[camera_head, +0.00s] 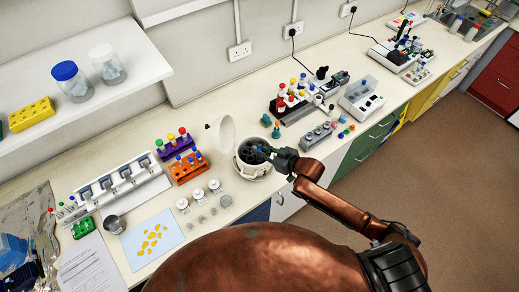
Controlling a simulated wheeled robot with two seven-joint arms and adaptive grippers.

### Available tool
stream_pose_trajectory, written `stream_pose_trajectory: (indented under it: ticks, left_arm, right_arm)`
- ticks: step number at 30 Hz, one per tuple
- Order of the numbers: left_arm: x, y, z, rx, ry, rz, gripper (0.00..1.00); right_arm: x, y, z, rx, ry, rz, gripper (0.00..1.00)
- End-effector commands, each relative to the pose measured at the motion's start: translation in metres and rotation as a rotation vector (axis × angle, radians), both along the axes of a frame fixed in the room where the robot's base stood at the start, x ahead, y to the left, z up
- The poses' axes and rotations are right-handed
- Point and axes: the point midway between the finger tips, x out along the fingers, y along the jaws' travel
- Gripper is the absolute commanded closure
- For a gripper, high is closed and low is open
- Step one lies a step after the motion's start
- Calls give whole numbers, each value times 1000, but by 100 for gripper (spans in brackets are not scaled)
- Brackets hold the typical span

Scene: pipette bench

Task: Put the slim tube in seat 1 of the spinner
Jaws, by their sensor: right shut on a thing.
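The spinner (252,175) is a round white device with a dark inside, standing on the bench with its white lid (227,134) raised at its left. My right gripper (265,151) reaches in from the right over the spinner's opening. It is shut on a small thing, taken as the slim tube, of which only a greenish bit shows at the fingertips. The tube's lower end and the seat numbers are too small or hidden to read. I cannot tell whether the tube is inside a seat. My left gripper is not in view.
Purple (176,146) and orange (188,167) tube racks stand left of the spinner. Small white-lidded jars (199,194) stand at its front left. A red rack of tubes (291,105) and a grey block (318,135) are to its right. Bare bench lies beyond the lid.

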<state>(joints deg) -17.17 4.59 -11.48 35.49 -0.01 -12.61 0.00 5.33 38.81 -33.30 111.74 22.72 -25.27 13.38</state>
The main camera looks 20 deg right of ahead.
Motion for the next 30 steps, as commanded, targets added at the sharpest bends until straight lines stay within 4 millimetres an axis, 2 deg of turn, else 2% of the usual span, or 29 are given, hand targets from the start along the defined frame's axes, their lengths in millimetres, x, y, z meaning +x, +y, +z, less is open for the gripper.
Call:
stream_pose_trajectory:
  ticks: [13,22,23,30]
  left_arm:
    - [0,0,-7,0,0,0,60]
    - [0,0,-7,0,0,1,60]
    - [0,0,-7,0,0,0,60]
    - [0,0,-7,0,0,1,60]
  right_arm:
    - [0,0,-13,1,-1,0,98]
    - [0,0,-14,1,-1,0,98]
    - [0,0,-14,1,-1,0,85]
    - [0,0,-14,1,-1,0,68]
